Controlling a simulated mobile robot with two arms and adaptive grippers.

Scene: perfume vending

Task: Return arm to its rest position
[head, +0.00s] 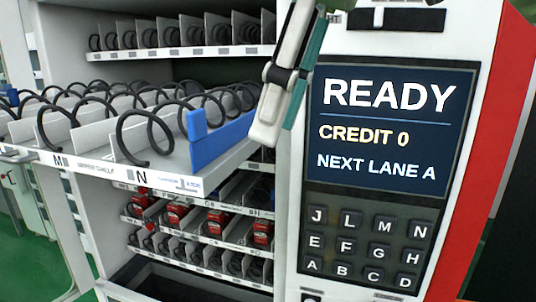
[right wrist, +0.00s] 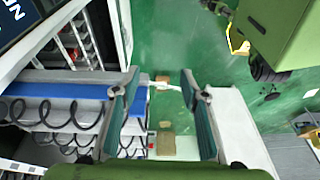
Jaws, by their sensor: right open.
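My right gripper (head: 285,80) shows at the top middle of the head view, as pale finger parts with a teal pad. It is in front of the gap between the shelves and the control panel, and covers the panel's upper left edge. In the right wrist view my right gripper (right wrist: 160,80) has its two teal-padded fingers spread apart, with nothing held between them. My left gripper is not in view.
A pulled-out shelf (head: 190,187) with black coils and a blue block (head: 205,138) juts out left of my right gripper. The screen (head: 388,125) reads READY, CREDIT 0, NEXT LANE A, above a keypad (head: 365,247). Green floor (right wrist: 185,45) shows between my fingers.

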